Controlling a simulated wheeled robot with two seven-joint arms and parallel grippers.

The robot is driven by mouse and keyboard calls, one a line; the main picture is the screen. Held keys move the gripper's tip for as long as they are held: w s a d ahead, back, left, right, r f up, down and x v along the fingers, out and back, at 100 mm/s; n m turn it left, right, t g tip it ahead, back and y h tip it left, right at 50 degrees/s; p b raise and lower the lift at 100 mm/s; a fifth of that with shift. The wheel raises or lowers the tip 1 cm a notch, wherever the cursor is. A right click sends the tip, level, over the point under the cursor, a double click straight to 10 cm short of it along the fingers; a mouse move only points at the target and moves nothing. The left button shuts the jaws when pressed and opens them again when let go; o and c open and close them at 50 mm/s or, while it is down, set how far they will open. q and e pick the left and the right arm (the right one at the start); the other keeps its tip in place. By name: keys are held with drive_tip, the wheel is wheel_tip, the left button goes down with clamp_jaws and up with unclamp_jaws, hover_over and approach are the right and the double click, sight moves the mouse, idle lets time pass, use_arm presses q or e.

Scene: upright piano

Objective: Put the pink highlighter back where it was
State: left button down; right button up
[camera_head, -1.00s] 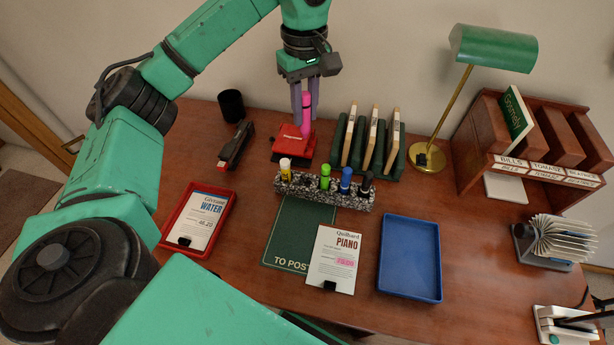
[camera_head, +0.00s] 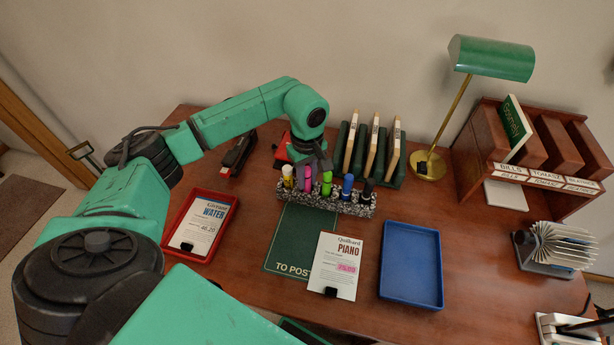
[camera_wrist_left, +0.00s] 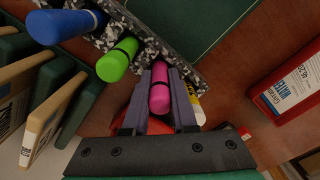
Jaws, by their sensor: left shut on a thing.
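The pink highlighter (camera_wrist_left: 160,90) is upright between the fingers of my left gripper (camera_wrist_left: 159,100), which is shut on it. In the head view the pink highlighter (camera_head: 307,174) stands in the speckled holder's row (camera_head: 345,207), between the yellow highlighter (camera_head: 288,176) and the green one (camera_head: 326,184). My left gripper (camera_head: 308,176) is right at the holder from behind. How deep the pink one sits is hard to tell. My right gripper is not in view.
A red tray (camera_head: 231,222) with a water bill is at left. A blue tray (camera_head: 410,225) is empty at right. The piano bill (camera_head: 336,250) lies on a green sheet (camera_head: 284,240). A rack with several upright slabs (camera_head: 374,150) stands close behind the holder.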

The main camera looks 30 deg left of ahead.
use_arm(q)
drive_tip(key=shift+f, duration=0.2)
drive_tip(key=c, duration=0.7)
unclamp_jaws()
drive_tip(key=shift+r, duration=0.1)
drive_tip(key=shift+r, duration=0.1)
drive_tip(key=shift+r, duration=0.25)
wheel_tip(320, 180, up, 11)
drive_tip(key=shift+r+b, duration=0.1)
drive_tip(key=shift+b, duration=0.8)
drive_tip(key=shift+r, duration=0.25)
